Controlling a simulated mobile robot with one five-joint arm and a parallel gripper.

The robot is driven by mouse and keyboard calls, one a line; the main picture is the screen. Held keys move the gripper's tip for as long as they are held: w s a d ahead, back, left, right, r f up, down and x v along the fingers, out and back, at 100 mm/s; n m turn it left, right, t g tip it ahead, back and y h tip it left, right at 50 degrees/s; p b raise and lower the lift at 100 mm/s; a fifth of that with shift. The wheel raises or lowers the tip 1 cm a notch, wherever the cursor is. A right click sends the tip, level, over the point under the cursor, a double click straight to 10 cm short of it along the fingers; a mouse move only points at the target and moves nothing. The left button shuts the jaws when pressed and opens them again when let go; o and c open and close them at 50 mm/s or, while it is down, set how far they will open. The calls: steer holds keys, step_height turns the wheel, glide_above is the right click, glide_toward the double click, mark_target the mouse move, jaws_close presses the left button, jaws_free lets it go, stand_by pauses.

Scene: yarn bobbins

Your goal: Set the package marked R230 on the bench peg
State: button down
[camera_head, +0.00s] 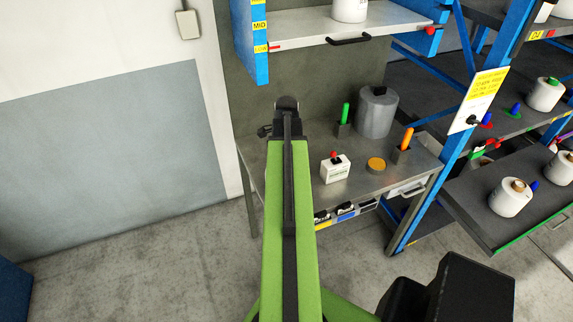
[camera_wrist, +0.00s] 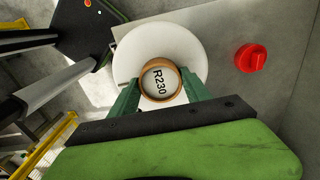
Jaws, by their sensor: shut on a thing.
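The package marked R230 is a white yarn bobbin (camera_wrist: 132,52) with a brown core tube (camera_wrist: 146,68), and its R230 label shows inside the tube in the wrist view. My gripper (camera_wrist: 158,88) is shut on it, with one green finger at each side of the tube. In the head view my arm reaches over the left part of the grey metal bench (camera_head: 357,186). There my arm hides the fingers and the bobbin. I cannot make out the bench peg in either view, nor tell whether the bobbin touches anything below.
On the bench stand a grey cylinder (camera_head: 377,114), a green-handled tool (camera_head: 345,113), an orange-handled tool (camera_head: 407,139), a white box with a red button (camera_head: 335,170) and an orange disc (camera_head: 376,164). A shelf (camera_head: 340,25) hangs above. Racks with bobbins (camera_head: 511,198) stand right.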

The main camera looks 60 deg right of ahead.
steer(key=shift+f+b, duration=0.35)
steer(key=shift+f, duration=0.15)
stand_by(0.3)
steer(key=shift+c, duration=2.1)
jaws_free()
steer(key=shift+r, duration=0.1)
step_height(320, 180, up, 12)
steer(key=p, duration=1.2)
